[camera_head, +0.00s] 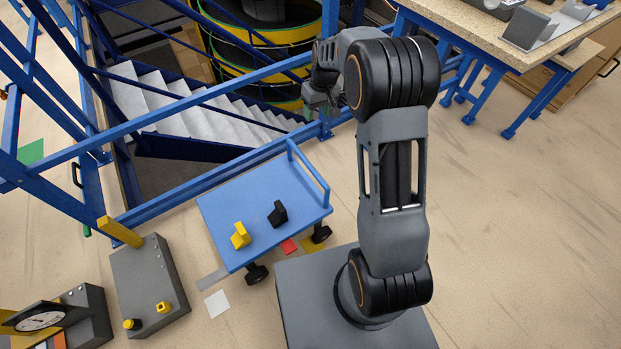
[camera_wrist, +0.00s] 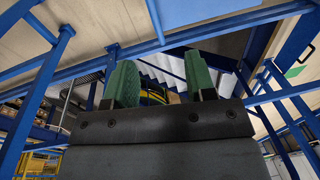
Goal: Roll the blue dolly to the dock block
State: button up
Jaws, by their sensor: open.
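The blue dolly (camera_head: 240,195) stands on the floor left of my arm, with a raised handle rail on its right side and black wheels. A yellow piece (camera_head: 240,236) and a black piece (camera_head: 278,214) sit on its deck. My gripper (camera_head: 318,102) is raised above and beyond the dolly's far right corner, apart from it. In the wrist view its two green fingers (camera_wrist: 161,85) stand apart with nothing held between them. A dark grey block (camera_head: 150,285) with a yellow bar stands left of the dolly; I cannot tell if it is the dock block.
Blue railings (camera_head: 200,115) and grey stairs (camera_head: 185,100) lie behind the dolly, with the spiral conveyor (camera_head: 262,45) beyond. A scale (camera_head: 60,318) is at the lower left. A workbench (camera_head: 480,35) stands at the upper right. The floor on the right is clear.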

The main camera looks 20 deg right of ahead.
jog(key=g+b, duration=0.1)
jog(key=b, duration=0.5)
send_near(310, 164)
jog(key=shift+n, duration=0.4)
jog(key=f+b, duration=0.1)
jog(key=f, duration=0.2)
jog(key=a+f+b, duration=0.1)
jog(key=f+b, duration=0.1)
jog(key=f, duration=0.1)
jog(key=f+b, duration=0.1)
jog(key=f, duration=0.2)
jog(key=shift+s+a+f+b, duration=0.25)
jog(key=shift+s+b, duration=0.05)
jog(key=shift+b, duration=0.05)
grip_shut()
